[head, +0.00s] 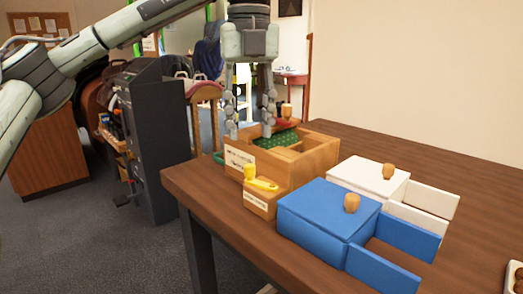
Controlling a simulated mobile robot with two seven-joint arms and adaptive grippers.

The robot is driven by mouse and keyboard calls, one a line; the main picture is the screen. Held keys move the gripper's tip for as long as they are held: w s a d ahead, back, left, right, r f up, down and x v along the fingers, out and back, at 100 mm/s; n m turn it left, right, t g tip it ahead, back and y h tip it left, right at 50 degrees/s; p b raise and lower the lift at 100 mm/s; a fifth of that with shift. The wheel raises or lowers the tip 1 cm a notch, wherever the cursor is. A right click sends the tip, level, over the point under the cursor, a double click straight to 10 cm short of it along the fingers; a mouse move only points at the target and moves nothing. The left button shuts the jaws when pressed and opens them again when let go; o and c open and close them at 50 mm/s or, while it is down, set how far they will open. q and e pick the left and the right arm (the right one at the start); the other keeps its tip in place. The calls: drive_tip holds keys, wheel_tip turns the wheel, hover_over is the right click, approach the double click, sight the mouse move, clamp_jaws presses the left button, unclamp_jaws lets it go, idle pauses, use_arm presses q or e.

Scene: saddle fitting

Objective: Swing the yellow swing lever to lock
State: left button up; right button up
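The yellow swing lever (263,184) sits on top of a small wooden block at the front of a wooden box (310,163). It has an upright yellow knob at its left end and points to the right. My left gripper (250,132) hangs down from above with its two fingers apart, over the left part of the wooden box and above the lever. Nothing shows between its fingers, and it is not touching the lever. A green patterned piece (278,140) lies in the wooden box, partly behind the right finger. My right gripper is not in view.
A blue box (325,212) with a wooden knob and angled side panels stands to the right of the lever. A white box (368,178) like it stands behind. The brown table (450,166) is bare at the back right. A tray edge (513,277) shows at far right.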

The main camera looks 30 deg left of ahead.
sight(249, 165)
use_arm(q)
drive_tip(key=f, duration=0.2)
drive_tip(key=f+b, duration=0.1)
drive_tip(key=f, duration=0.1)
drive_tip(key=f+b, duration=0.1)
drive_tip(key=f, duration=0.1)
drive_tip(key=shift+s+f, duration=0.25)
drive_tip(key=shift+s, duration=0.05)
drive_tip(key=shift+f+b, duration=0.3)
drive_tip(key=shift+f, duration=0.25)
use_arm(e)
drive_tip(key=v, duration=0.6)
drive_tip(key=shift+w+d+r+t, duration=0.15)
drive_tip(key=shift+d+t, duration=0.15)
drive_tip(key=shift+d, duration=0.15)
use_arm(q)
clamp_jaws()
